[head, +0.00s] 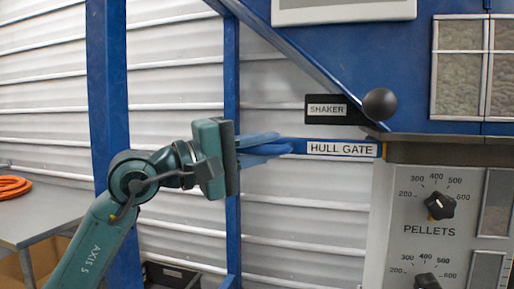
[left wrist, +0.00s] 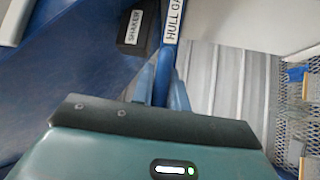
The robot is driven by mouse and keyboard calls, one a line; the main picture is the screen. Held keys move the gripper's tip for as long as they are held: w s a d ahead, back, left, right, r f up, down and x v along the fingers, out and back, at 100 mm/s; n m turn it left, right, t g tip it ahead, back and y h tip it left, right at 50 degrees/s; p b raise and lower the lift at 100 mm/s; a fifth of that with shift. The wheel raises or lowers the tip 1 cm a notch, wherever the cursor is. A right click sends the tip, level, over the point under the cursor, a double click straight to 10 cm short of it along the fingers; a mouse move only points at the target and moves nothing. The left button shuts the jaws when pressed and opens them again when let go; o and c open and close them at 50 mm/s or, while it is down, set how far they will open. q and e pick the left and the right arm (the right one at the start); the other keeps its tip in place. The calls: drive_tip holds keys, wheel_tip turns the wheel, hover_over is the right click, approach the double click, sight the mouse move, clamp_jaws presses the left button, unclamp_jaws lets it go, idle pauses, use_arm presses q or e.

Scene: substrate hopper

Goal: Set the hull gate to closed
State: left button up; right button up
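The hull gate (head: 342,148) is a blue bar with a white HULL GATE label. It points left and lies about level from the panel's left edge in the head view. It also shows in the left wrist view (left wrist: 171,30), at the top, running down between the fingers. My left gripper (head: 276,144), green with blue fingers, is at the bar's left end. Its fingers (left wrist: 162,88) stand close together, one on each side of the bar, and look shut on it. My right gripper is in neither view.
A black SHAKER block (head: 328,110) with a dark ball knob (head: 380,104) sits just above the bar. A PELLETS dial (head: 440,205) is on the panel below right. A blue post (head: 232,200) stands behind the gripper. A grey table (head: 40,215) is at far left.

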use_arm(q)
drive_tip(key=shift+o, duration=0.5)
drive_tip(key=shift+d, duration=0.2)
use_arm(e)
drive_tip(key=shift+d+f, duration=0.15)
use_arm(q)
drive_tip(key=shift+a, duration=0.15)
